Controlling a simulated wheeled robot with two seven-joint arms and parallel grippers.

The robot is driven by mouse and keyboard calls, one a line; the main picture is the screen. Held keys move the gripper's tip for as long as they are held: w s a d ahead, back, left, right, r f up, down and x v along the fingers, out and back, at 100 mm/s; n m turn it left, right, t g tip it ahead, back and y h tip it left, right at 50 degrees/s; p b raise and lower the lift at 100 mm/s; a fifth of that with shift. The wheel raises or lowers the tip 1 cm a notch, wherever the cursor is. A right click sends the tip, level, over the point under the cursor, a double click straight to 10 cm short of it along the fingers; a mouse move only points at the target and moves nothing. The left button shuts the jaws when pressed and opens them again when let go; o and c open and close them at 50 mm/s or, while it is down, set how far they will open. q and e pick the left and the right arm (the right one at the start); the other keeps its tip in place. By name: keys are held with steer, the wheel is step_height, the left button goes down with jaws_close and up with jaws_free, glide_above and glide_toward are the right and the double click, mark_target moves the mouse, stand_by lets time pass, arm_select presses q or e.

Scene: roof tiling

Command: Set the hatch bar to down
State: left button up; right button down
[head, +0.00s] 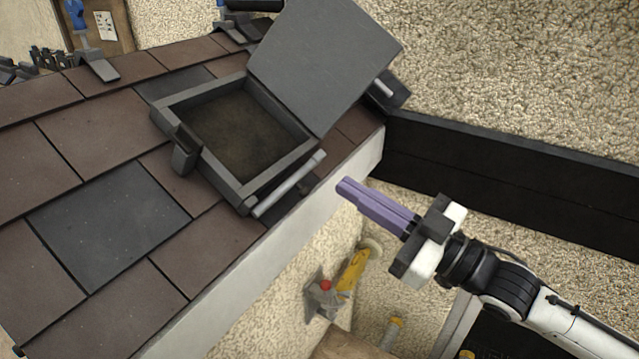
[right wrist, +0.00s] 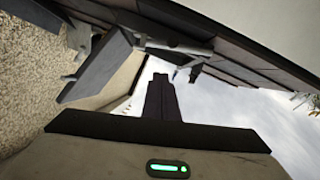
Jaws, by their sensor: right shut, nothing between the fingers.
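The roof hatch (head: 166,114) is a dark grey box frame set in the tiled roof, with its lid (head: 325,62) swung open to the upper right. A light grey bar (head: 288,184) lies at a slant along the frame's near right side. My right gripper (head: 343,186), with purple fingers, is shut and empty. It is just right of the bar, beyond the roof edge, and does not appear to touch it. In the right wrist view its fingers (right wrist: 160,95) are dark, and a grey bar (right wrist: 180,50) shows beyond the tips. My left gripper is out of view.
The pale roof edge board (head: 240,264) runs between the tiles and my right arm. A dark beam (head: 510,177) crosses behind the gripper. A yellow-handled tool (head: 353,268) and a red-knobbed part (head: 325,286) lie below. A short pale rod (head: 384,88) shows by the lid.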

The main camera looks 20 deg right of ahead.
arm_select(q)
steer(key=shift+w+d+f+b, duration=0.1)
steer(key=shift+b, duration=0.55)
arm_select(e)
steer(key=w+a+f, duration=0.1)
steer(key=w+a, duration=0.2)
steer(key=w, duration=0.3)
steer(key=shift+w+a+f, duration=0.15)
steer(key=shift+w+a, duration=0.1)
steer(key=shift+w, duration=0.1)
